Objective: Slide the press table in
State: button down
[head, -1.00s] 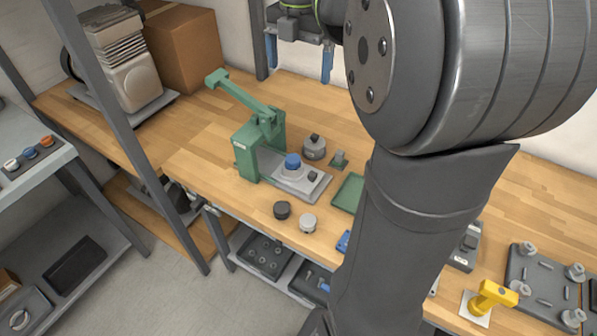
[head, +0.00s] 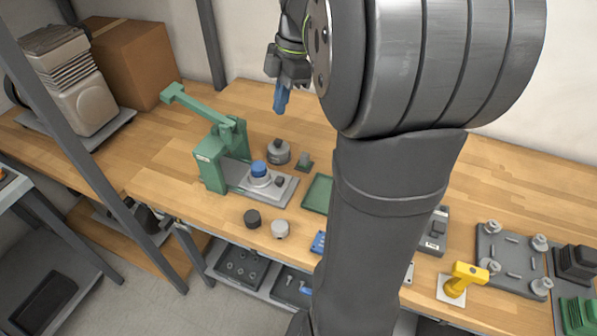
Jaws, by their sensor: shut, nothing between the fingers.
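The green press (head: 211,168) stands on the wooden bench, its lever arm (head: 196,104) raised toward the back left. Its grey press table (head: 283,191) extends out to the right of the press body. A blue-topped part (head: 259,171) sits on the table, with a small dark knob (head: 280,182) to its right. My gripper (head: 281,101) has blue fingers and hangs behind and above the press table, apart from it. The fingers are together and hold nothing.
Dark (head: 252,218) and light (head: 280,229) caps lie in front. A yellow-handled tool (head: 463,279) stands at right.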

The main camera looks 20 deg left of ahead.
aim_at(259, 165)
jog(key=s+d+f+m+t+y, duration=0.1)
jog(key=d+f+m+y, duration=0.3)
jog(key=d+f+m, duration=0.7)
jog(key=s+d+f+m+t+y, duration=0.1)
jog(key=d+f+m+y, duration=0.3)
jog(key=m, duration=1.3)
jog(key=shift+h, duration=0.3)
jog(key=x, duration=1.1)
jog(key=shift+d+f, duration=0.1)
jog(key=shift+f, duration=0.1)
jog(key=shift+w+a+r, duration=0.1)
jog(key=shift+a+r, duration=0.1)
jog(key=shift+a, duration=1.6)
jog(key=shift+a, duration=0.15)
jog(key=a, duration=1)
jog(key=shift+a, duration=0.35)
jog(key=shift+a+r, duration=0.1)
jog(key=shift+a, duration=0.25)
